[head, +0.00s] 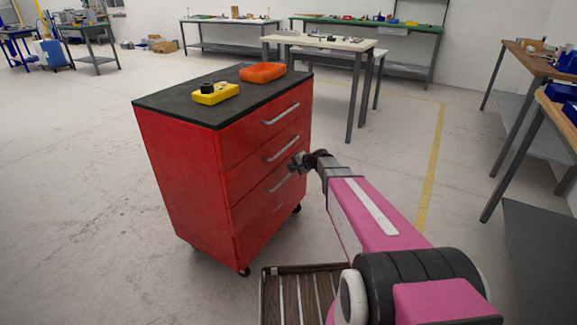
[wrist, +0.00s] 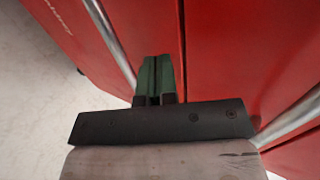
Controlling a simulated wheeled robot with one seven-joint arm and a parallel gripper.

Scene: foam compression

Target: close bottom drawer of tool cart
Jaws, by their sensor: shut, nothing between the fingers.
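The red tool cart (head: 183,170) stands left of centre in the head view, with a stack of drawers facing right. Its bottom drawer (head: 262,231) is low on that face; its front looks about flush with the ones above, though a small gap is hard to judge. My gripper (head: 297,162) is at the drawer face, near the third handle (head: 279,181) from the top. In the wrist view my gripper's green fingers (wrist: 158,76) are together and empty, in front of a red drawer front, beside a silver handle (wrist: 112,42).
A slatted wooden rack (head: 300,292) is on the floor below my arm. Workbenches (head: 319,42) stand behind and at right. Floor left of the cart is clear.

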